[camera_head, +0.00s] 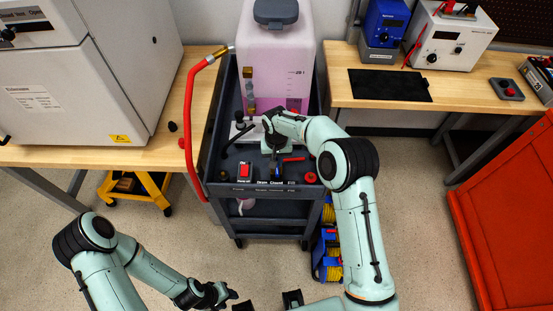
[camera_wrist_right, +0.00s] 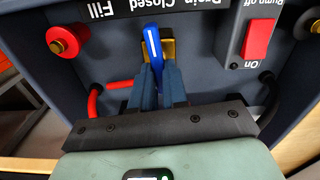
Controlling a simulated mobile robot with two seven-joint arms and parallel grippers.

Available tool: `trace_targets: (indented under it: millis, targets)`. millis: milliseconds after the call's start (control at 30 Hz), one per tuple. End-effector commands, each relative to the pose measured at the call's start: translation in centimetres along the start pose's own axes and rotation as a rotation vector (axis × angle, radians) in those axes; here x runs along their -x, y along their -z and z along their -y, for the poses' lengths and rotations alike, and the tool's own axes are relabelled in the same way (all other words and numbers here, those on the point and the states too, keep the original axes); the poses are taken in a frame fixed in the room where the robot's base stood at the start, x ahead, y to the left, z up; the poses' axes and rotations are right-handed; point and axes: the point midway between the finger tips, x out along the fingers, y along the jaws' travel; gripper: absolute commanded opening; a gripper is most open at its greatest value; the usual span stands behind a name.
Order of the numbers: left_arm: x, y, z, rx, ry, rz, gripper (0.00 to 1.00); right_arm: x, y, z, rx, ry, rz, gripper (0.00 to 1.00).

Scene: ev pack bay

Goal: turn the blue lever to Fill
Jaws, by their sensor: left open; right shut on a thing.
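The blue lever (camera_wrist_right: 153,42) stands on a brass fitting (camera_wrist_right: 168,48) on the cart's dark panel. In the upside-down right wrist view its tip points at the Closed label (camera_wrist_right: 155,5), with the Fill label (camera_wrist_right: 101,10) to the left. My right gripper (camera_wrist_right: 156,72) is shut on the lever, its fingers on either side of it. In the head view this gripper (camera_head: 275,160) reaches over the cart top and mostly hides the lever. My left gripper (camera_head: 234,294) is open and empty, low in the head view, away from the cart.
The grey cart (camera_head: 207,150) carries a tank of pink liquid (camera_head: 275,60). A red rocker switch (camera_wrist_right: 257,39) and a red knob (camera_wrist_right: 62,40) flank the lever. A red hose (camera_head: 190,120) hangs at the cart's left side. Benches stand on both sides; an orange-red cabinet (camera_head: 505,215) is at right.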

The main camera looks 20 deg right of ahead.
Motion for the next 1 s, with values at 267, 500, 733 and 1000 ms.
trace_targets:
  millis: [267,500,733,1000]
  targets:
    - [1.1,0.5,-0.6,-0.003,-0.003,-0.008,0.43,0.2,0.1,0.1,0.223,0.000,-0.002,0.00]
    - [2.1,1.0,-1.1,-0.005,-0.005,-0.015,0.43,0.2,0.1,0.2,0.449,0.000,-0.002,0.00]
    - [2.9,1.4,-1.5,-0.008,-0.007,-0.021,0.43,0.2,0.0,0.3,0.642,0.000,-0.001,0.00]
    - [3.5,1.8,-1.9,-0.010,-0.009,-0.027,0.43,0.2,0.0,0.3,0.799,0.000,-0.002,0.00]
